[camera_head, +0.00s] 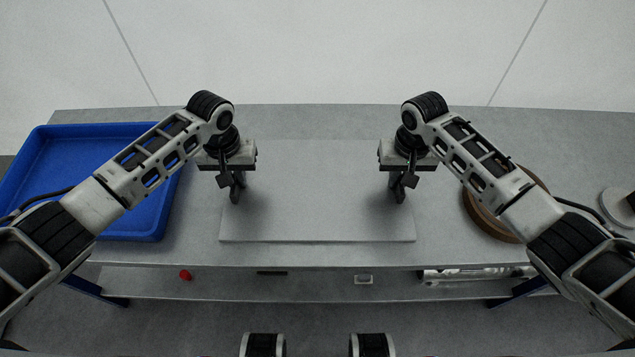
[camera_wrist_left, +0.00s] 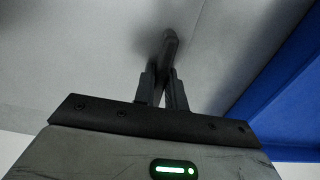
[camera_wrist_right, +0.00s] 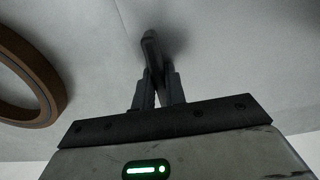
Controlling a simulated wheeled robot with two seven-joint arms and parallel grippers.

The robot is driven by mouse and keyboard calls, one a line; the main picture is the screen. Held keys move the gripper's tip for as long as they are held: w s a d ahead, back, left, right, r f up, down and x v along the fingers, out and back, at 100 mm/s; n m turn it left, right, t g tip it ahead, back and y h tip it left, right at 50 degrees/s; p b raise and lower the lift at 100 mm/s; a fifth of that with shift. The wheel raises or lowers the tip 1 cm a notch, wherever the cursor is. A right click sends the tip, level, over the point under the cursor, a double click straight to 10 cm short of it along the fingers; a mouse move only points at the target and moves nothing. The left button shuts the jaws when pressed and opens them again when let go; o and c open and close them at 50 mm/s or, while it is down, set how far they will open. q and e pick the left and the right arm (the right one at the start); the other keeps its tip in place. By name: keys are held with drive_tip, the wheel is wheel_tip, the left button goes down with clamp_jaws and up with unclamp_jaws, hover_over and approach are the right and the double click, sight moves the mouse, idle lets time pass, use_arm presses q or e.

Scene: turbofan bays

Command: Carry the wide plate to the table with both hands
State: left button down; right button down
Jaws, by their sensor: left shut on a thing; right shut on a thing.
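The wide plate (camera_head: 318,205) is a flat grey sheet at the middle of the grey table (camera_head: 460,250), nearly the same colour as it. It lies flat, at or just above the tabletop; I cannot tell whether it touches. My left gripper (camera_head: 236,190) is shut on a dark upright handle near the plate's left edge; the handle (camera_wrist_left: 170,45) shows in the left wrist view. My right gripper (camera_head: 399,188) is shut on a matching handle near the right edge; that handle (camera_wrist_right: 151,45) shows in the right wrist view.
A blue tray (camera_head: 150,235) stands on the table at the left. A brown ring (camera_head: 487,222) lies right of the plate, partly behind my right arm. A small round grey thing (camera_head: 617,207) is at the far right. A lower shelf (camera_head: 320,287) holds a red item (camera_head: 185,274).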

use_arm(q)
drive_tip(key=shift+r, duration=0.2)
use_arm(e)
drive_tip(key=shift+w+r, duration=0.1)
drive_tip(key=shift+r, duration=0.1)
idle(0.4)
